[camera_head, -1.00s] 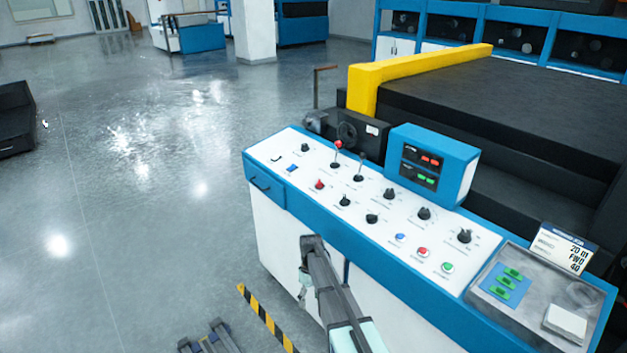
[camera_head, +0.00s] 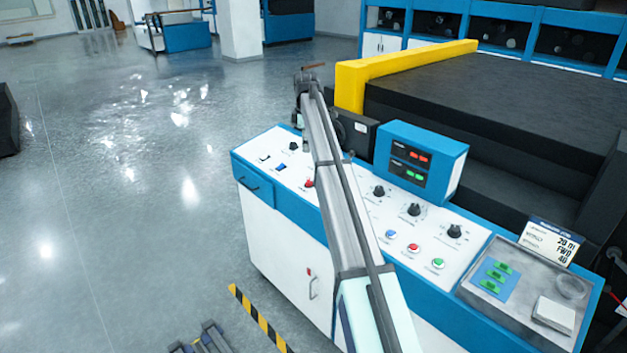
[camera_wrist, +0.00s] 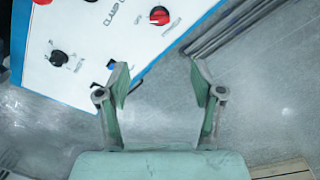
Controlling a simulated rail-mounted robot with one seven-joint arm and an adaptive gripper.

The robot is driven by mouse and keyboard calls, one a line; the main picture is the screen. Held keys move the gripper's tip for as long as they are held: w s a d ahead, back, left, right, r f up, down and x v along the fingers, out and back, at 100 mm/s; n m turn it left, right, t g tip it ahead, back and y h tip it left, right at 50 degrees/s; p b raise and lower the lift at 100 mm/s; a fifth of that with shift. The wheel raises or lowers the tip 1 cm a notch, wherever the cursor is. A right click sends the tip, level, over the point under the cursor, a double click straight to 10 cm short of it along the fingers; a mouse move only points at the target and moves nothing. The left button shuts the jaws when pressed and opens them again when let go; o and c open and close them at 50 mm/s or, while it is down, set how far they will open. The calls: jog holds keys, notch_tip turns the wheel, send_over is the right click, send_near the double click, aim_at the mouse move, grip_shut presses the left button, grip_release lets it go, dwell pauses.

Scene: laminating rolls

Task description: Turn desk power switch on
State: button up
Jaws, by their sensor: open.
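The white control desk (camera_head: 375,215) with blue edges carries several knobs, switches and buttons. At its far left end are a black knob (camera_head: 293,146), a small black switch (camera_head: 265,157) and a blue switch (camera_head: 281,168). No readable label shows which is the power switch. A black knob (camera_wrist: 58,58) and a red knob (camera_wrist: 160,15) lie beyond. My arm hides the middle controls.
A yellow bar (camera_head: 405,62) and a black machine bed (camera_head: 500,100) lie behind. Grey floor (camera_head: 130,200) is free to the left.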

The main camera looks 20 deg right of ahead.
aim_at(309, 182)
jog(key=f+p, duration=0.1)
jog(key=f, duration=0.4)
jog(key=w+f+p, duration=0.1)
jog(key=f+p, duration=0.1)
jog(key=f, duration=0.4)
jog(key=w+f+p, duration=0.1)
jog(key=f+p, duration=0.1)
jog(key=f, duration=0.4)
jog(key=shift+d, duration=0.3)
jog(key=c, duration=1.1)
